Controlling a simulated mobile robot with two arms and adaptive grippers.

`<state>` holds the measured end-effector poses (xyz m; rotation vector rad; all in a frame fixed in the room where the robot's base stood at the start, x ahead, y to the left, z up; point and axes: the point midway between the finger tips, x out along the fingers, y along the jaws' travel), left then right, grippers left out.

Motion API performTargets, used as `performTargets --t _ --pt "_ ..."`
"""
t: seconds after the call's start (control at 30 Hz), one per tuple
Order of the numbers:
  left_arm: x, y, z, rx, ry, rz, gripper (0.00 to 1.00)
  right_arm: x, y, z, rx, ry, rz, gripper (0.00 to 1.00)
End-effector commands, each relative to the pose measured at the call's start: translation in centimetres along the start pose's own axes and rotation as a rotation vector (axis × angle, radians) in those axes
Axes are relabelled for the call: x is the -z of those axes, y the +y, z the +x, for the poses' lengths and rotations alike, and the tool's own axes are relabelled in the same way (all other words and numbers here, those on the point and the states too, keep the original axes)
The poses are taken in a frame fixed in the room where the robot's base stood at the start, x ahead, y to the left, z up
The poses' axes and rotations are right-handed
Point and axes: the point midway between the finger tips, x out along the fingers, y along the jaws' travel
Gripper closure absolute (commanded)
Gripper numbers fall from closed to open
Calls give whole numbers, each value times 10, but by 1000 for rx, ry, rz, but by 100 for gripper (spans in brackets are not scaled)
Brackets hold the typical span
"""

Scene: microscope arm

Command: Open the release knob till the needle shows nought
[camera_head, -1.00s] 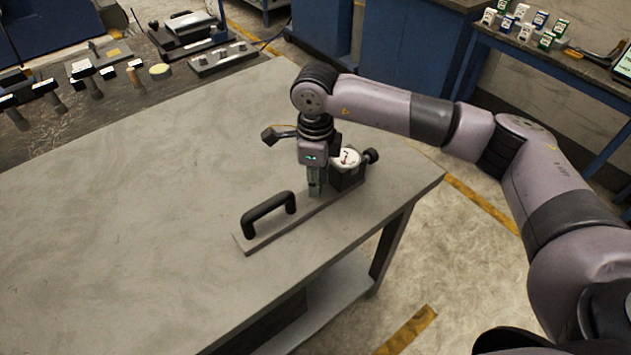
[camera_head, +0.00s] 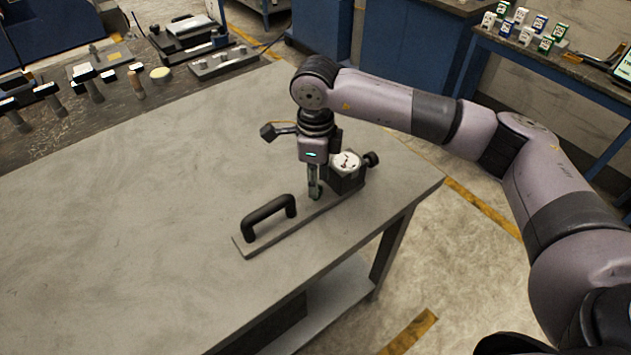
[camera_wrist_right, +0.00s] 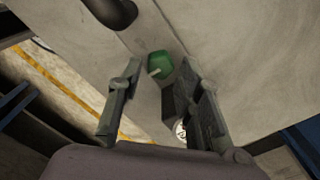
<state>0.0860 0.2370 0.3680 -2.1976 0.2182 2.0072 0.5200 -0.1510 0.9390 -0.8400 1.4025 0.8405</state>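The green release knob (camera_head: 318,194) sits on the flat base plate (camera_head: 242,247), just below my right gripper (camera_head: 315,188). In the right wrist view the green knob (camera_wrist_right: 160,66), with a pale bar mark, lies between and just beyond the fingertips of my right gripper (camera_wrist_right: 163,78). The fingers are spread apart and hold nothing. The white dial gauge (camera_head: 347,162) stands on a dark block beside the knob. Its dark needle is too small to read. In the wrist view only a sliver of the dial (camera_wrist_right: 181,130) shows beside a finger. My left gripper is out of view.
A black arched handle (camera_head: 268,215) stands on the plate's near-left end. A black side knob (camera_head: 371,158) sticks out right of the gauge. The grey table (camera_head: 150,220) is clear to the left, and its right edge is close to the fixture.

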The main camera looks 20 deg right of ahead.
Motion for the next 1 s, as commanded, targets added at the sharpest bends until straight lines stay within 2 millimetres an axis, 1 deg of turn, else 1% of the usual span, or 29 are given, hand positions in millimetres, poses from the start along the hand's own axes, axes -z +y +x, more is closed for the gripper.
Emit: performTargets --t 0.03,0.2,0.3,0.43,0.53,0.63,1.0 --pt "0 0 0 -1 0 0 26 -1 -1 -11 4 -4 -1 67" --pt "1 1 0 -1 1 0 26 -1 -1 -49 5 -4 -1 67" --pt "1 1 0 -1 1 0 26 -1 -1 -69 4 -3 0 67" --pt "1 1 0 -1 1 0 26 0 0 -89 3 -3 0 67" --pt "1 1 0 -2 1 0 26 0 0 -98 2 -3 0 67" --pt "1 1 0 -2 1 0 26 0 0 -103 1 -1 0 67" --pt "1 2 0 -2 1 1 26 0 0 -104 0 -1 0 67"
